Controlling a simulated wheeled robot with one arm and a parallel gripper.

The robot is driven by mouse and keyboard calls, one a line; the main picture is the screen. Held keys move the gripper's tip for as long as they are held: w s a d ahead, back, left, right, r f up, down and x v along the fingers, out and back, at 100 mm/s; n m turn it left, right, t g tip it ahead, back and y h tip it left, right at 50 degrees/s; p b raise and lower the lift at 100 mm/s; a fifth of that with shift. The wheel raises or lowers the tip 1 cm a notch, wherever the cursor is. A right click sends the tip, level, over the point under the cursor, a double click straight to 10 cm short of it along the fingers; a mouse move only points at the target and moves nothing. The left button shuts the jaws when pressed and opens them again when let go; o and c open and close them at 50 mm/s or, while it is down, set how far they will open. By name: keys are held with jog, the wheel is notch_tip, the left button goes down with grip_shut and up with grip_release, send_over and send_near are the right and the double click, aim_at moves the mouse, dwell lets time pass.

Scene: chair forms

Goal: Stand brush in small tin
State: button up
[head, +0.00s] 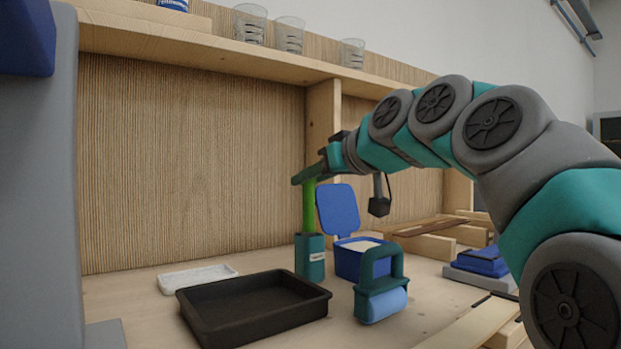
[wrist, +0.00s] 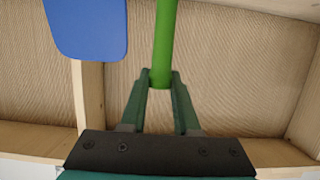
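The brush shows as a bright green handle (head: 309,207), upright in the head view; it also shows in the wrist view (wrist: 165,40). My gripper (head: 305,176) is above the tin with its fingers closed on the handle's upper end; the two fingertips flank the handle in the wrist view (wrist: 161,82). The small tin (head: 310,262) is teal with a white label and stands on the bench. The handle runs down to the tin's rim, and its lower end is hidden, seemingly inside the tin.
A black tray (head: 255,325) lies in front of the tin and a white tray (head: 198,277) behind left. A blue tub (head: 350,262) with its lid (head: 338,210) raised stands right of the tin. A blue roller with teal handle (head: 381,290) is nearby. Glasses (head: 289,35) stand on the shelf above.

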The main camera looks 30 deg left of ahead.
jog(key=o, duration=0.5)
jog(key=shift+d, duration=0.1)
jog(key=shift+v, duration=3.8)
jog(key=shift+s, duration=0.1)
